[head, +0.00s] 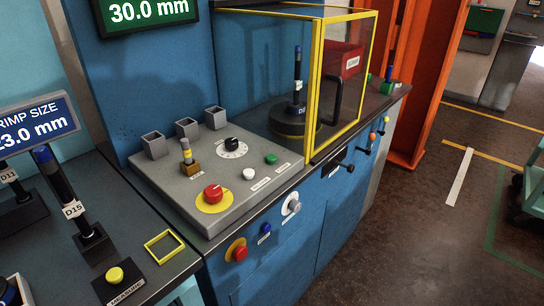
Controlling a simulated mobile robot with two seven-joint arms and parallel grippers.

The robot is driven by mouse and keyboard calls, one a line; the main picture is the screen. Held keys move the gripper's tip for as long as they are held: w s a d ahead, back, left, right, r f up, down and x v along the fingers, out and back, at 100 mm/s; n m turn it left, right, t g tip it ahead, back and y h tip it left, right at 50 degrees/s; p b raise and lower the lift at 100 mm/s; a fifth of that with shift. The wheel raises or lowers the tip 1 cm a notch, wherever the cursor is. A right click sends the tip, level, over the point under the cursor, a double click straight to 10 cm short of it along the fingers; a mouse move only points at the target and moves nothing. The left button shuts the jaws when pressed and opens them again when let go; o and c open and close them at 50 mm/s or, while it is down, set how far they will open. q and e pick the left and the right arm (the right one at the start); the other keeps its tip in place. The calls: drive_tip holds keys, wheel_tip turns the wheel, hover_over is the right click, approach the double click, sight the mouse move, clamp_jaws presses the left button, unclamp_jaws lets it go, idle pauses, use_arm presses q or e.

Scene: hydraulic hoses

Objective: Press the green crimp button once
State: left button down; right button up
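The green button (270,159) sits on the right part of the grey sloped control panel (178,207), with a small label beside it. It is too small to tell whether it is pressed. A white button (249,174) is just to its left, and a red mushroom button (213,193) on a yellow disc is further left. A black dial (232,145) is behind them. Neither of my grippers is in view.
A yellow-framed clear guard (313,90) stands right of the panel. Several knobs are on the blue cabinet front (279,262). A left bench holds hose fittings and a yellow button (115,275). Brown floor (400,240) is open at right.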

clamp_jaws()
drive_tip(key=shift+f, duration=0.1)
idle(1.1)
